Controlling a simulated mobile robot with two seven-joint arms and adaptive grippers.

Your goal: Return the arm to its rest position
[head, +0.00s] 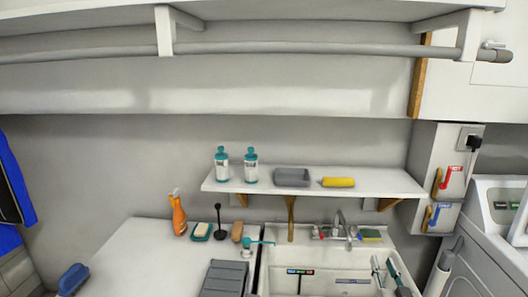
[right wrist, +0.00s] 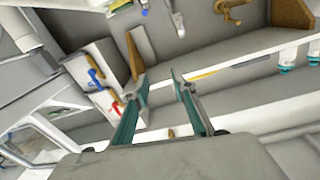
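My right gripper (head: 385,267) shows at the bottom right of the head view, over the right side of the sink. Its two teal-edged fingers also fill the lower middle of the right wrist view (right wrist: 161,80), spread apart with nothing between them. It is open and empty. The right arm behind it is mostly out of the head view. My left gripper and left arm do not show in either view.
A faucet (head: 340,228) stands behind the sink. A counter (head: 140,255) with cleaning items lies left. A white machine (head: 495,235) stands right.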

